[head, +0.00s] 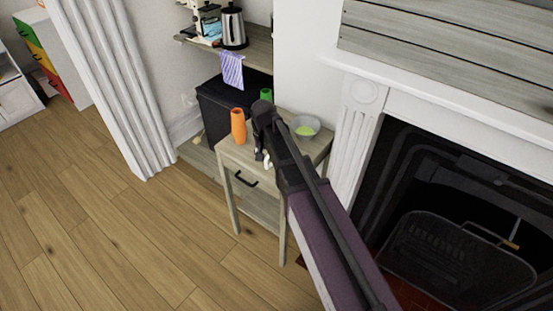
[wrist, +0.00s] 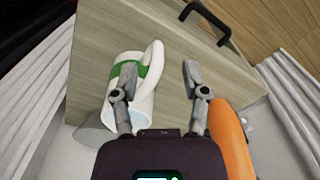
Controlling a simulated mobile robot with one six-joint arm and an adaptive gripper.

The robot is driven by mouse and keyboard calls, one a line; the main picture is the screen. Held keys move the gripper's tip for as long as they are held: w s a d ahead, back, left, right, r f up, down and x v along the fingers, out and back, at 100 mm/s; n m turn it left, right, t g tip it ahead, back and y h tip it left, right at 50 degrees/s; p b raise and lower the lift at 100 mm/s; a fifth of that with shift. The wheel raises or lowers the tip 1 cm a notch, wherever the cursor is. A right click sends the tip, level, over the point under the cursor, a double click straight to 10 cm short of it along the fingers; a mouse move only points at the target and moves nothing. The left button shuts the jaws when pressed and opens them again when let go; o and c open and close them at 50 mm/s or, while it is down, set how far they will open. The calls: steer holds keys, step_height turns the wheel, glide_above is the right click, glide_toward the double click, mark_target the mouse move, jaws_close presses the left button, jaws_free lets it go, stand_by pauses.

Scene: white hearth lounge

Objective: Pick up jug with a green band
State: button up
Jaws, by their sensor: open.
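The jug with a green band (wrist: 126,70) is white with a loop handle and stands on the small wooden side table (wrist: 185,75). In the wrist view it is left of centre, its open mouth toward me and its handle pointing right. My gripper (wrist: 160,80) is open, its fingers apart. The left finger overlaps the jug's body in the picture, and the handle shows between the fingers. I cannot tell whether they touch. In the head view my arm and gripper (head: 263,157) hide most of the jug.
An orange vase (head: 238,125) stands close to my gripper and also shows beside the right finger (wrist: 229,135). A grey bowl with green contents (head: 306,126) is on the table's other side. A green container (head: 266,94) stands behind. The fireplace (head: 460,220) is right; floor is clear left.

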steer(key=shift+d+f+b, duration=0.15)
steer(key=shift+f+b, duration=1.5)
steer(key=shift+f, duration=0.25)
jaws_close()
